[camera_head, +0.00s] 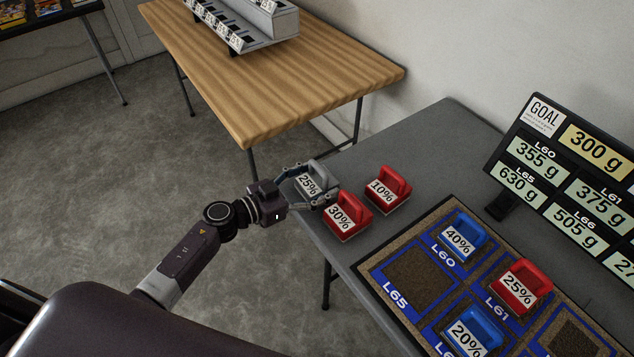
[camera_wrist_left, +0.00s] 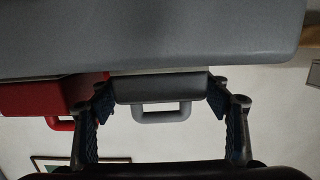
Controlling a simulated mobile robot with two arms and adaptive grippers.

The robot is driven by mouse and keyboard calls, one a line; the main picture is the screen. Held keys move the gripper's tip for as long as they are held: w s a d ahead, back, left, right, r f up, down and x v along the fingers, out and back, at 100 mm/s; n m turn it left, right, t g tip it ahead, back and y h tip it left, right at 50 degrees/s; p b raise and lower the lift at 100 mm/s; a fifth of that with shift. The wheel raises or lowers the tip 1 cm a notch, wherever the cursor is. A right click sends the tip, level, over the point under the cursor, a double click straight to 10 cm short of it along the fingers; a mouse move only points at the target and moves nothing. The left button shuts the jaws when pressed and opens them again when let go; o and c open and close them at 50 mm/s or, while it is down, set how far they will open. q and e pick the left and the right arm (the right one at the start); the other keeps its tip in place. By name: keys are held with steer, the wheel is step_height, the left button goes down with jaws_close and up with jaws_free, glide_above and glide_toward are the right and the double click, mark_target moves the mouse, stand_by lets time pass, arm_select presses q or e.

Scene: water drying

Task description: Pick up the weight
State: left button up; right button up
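A grey weight (camera_head: 322,168) labelled 25% sits at the near-left corner of the dark grey table (camera_head: 412,140). My left gripper (camera_head: 312,186) reaches in from the left, with one finger on each side of this weight. In the left wrist view the grey weight (camera_wrist_left: 165,90) and its loop handle lie between the two fingertips (camera_wrist_left: 160,95), which are very close to its sides. I cannot tell whether they press on it. It looks level with the table. My right gripper is not in view.
Red weights marked 30% (camera_head: 345,222) and 10% (camera_head: 388,192) stand close by. A board (camera_head: 405,268) carries blue and red weights. A goal display (camera_head: 570,165) stands behind it. A wooden table (camera_head: 270,80) is at the back, with open floor at left.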

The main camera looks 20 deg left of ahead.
arm_select(q)
steer(key=c, duration=1.2)
steer(key=shift+w, duration=0.1)
steer(key=shift+c, duration=0.2)
steer(key=shift+r, duration=0.1)
step_height(320, 180, up, 20)
steer(key=p, duration=0.9)
